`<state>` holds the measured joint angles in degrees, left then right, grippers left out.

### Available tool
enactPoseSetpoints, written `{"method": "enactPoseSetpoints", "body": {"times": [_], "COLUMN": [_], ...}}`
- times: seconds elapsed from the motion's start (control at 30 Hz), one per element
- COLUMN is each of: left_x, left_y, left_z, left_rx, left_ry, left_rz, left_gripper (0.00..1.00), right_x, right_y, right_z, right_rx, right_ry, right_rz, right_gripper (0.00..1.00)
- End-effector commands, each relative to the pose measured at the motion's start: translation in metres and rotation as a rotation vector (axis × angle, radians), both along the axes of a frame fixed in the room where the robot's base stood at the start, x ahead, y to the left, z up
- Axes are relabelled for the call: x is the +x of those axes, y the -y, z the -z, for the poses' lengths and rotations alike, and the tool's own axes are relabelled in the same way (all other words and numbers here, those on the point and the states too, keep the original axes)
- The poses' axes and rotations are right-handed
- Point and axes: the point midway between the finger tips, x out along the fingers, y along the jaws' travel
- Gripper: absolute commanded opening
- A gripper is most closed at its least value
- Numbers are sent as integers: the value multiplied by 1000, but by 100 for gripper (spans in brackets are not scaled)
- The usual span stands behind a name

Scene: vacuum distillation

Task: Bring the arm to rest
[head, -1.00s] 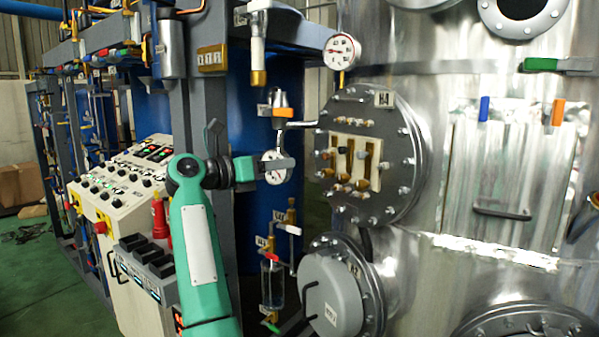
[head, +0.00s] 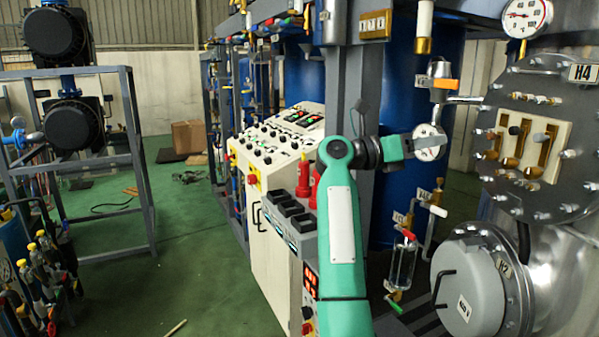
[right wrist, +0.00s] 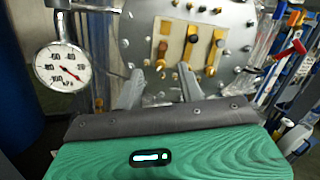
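My right arm (head: 342,230), green with a pale panel, rises from the bottom of the head view and bends right at a dark joint. My right gripper (head: 430,141) points right, in front of a small round gauge in that view. In the right wrist view my right gripper (right wrist: 158,78) has its two grey fingers apart with nothing seen between them. They point toward a round flange (right wrist: 235,45) with a pale plate and brass levers. My left gripper is not in view.
A white-faced gauge (right wrist: 62,68) shows left of the fingers in the wrist view. A control cabinet (head: 262,210) with knobs and red lamps stands left of the arm. A metal vessel with a grey hatch (head: 472,290) is at right. Green floor (head: 190,250) lies open at left.

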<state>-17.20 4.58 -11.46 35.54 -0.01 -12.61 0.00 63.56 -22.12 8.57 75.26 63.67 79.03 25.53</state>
Motion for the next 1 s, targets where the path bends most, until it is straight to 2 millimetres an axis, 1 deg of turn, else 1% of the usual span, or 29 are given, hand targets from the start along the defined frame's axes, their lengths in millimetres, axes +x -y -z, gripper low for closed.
{"method": "enactPoseSetpoints", "body": {"times": [0.03, 0.1, 0.23, 0.37, 0.47, 0.57, 0.6, 0.67, 0.7, 0.77, 0.8, 0.87, 0.9, 0.97, 1.0], "left_x": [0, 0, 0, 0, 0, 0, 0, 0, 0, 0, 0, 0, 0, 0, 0], "left_y": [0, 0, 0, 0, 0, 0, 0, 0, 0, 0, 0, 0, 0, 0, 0], "left_z": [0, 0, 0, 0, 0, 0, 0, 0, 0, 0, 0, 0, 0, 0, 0], "left_rx": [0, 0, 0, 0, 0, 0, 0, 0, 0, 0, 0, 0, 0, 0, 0], "left_ry": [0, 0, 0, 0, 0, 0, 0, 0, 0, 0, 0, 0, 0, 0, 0], "left_rz": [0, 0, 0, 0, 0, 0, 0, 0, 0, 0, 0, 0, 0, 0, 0], "left_gripper": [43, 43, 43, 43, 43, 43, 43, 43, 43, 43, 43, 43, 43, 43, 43], "right_x": [1, 3, 5, 7, 8, 5, 4, 0, -4, -12, -18, -30, -40, -57, -70], "right_y": [8, 13, 14, 2, -15, -33, -41, -54, -62, -73, -80, -90, -96, -103, -107], "right_z": [11, 19, 39, 65, 93, 128, 144, 170, 188, 218, 240, 272, 294, 328, 350], "right_rx": [-75, -205, -458, -708, -898, -1082, -1153, -1261, -1329, -1432, -1498, -1595, -1657, -1748, -1807], "right_ry": [-36, -94, -228, -388, -526, -674, -736, -832, -896, -996, -1063, -1164, -1234, -1337, -1406], "right_rz": [-6, -29, -77, -137, -193, -256, -284, -329, -362, -413, -451, -508, -550, -615, -662], "right_gripper": [39, 39, 39, 39, 39, 39, 39, 39, 39, 39, 39, 39, 39, 39, 39]}}
